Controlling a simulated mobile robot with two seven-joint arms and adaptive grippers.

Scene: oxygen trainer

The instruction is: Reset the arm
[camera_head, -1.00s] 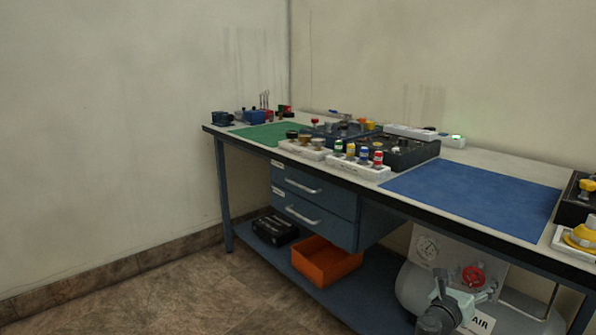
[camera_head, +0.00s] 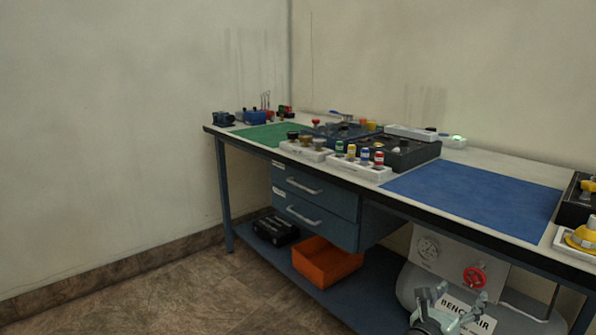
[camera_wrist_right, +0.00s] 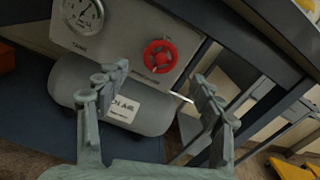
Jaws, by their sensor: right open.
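My right gripper (camera_head: 450,303) is at the bottom right of the head view, low in front of the bench. In the right wrist view its two fingers (camera_wrist_right: 160,100) are spread apart with nothing between them. Behind them stand the grey air tank (camera_wrist_right: 75,95) and a panel with a red valve wheel (camera_wrist_right: 160,56) and a round gauge (camera_wrist_right: 82,14). The red wheel (camera_head: 475,277) also shows in the head view, just above the gripper, and the gripper looks apart from it. My left gripper is in neither current view.
The workbench (camera_head: 480,155) carries a blue mat (camera_head: 475,193), a green mat (camera_head: 270,134), and trays of coloured fittings (camera_head: 360,167). An orange bin (camera_head: 327,263) and a black case (camera_head: 275,229) sit on the lower shelf (camera_head: 370,290). The floor at left is clear.

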